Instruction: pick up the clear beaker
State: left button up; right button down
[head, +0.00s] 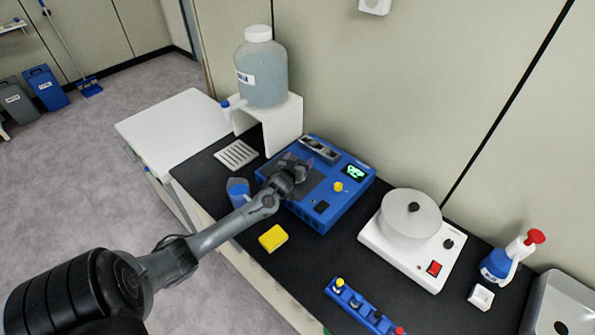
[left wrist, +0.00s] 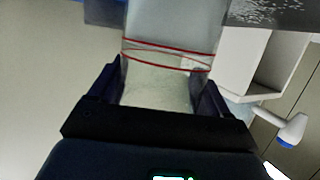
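The clear beaker (left wrist: 160,75), with red lines around it, is between the two fingers of my left gripper (left wrist: 160,90) in the left wrist view. Both fingers appear to touch its sides, so the gripper looks shut on it. In the head view my left gripper (head: 297,168) is over the blue device (head: 325,205). The beaker is mostly hidden there by the gripper, and I cannot tell whether it touches the device. My right gripper is not in view.
A water carboy (head: 262,75) stands on a white stand (head: 275,125) behind. A blue container (head: 237,188) and a yellow block (head: 273,237) are near my left arm. A white device with a round top (head: 410,215), a blue rack (head: 358,308) and a wash bottle (head: 500,263) stand right.

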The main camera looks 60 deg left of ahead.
pick_arm(q)
jog(key=c, duration=0.6)
jog(key=shift+r, duration=0.3)
